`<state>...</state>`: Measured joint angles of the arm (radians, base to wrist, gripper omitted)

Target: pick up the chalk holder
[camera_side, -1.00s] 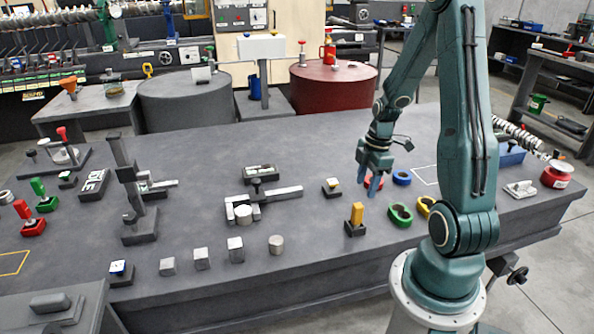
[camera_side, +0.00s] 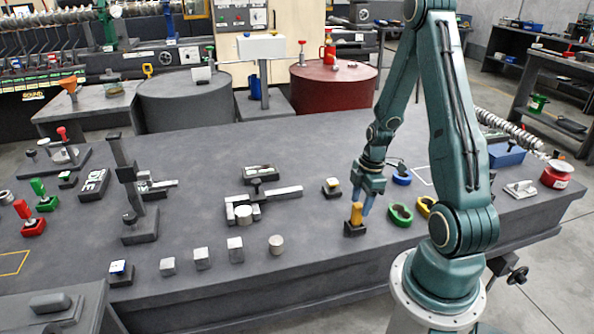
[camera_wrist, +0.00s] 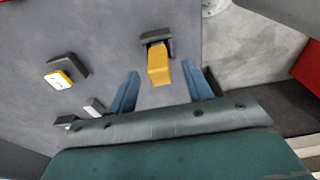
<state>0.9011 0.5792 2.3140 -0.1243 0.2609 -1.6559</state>
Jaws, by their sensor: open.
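The chalk holder, which I take to be the upright yellow piece (camera_side: 356,214) in a dark square base (camera_side: 355,230), stands near the table's front edge. In the wrist view the yellow piece (camera_wrist: 159,66) is between the lines of the fingers, just beyond their tips, with its dark base (camera_wrist: 156,38) behind it. My gripper (camera_side: 361,205) points down, with its blue fingers beside the yellow piece's top in the side view. It is open and empty in the wrist view (camera_wrist: 161,88). Whether a finger touches the piece cannot be told.
A small dark block with a yellow and white top (camera_side: 332,187) stands just behind and left. Green (camera_side: 400,215) and yellow (camera_side: 425,206) rings and a blue ring (camera_side: 401,178) lie to the right. Grey blocks (camera_side: 235,249) stand to the left; the table between is clear.

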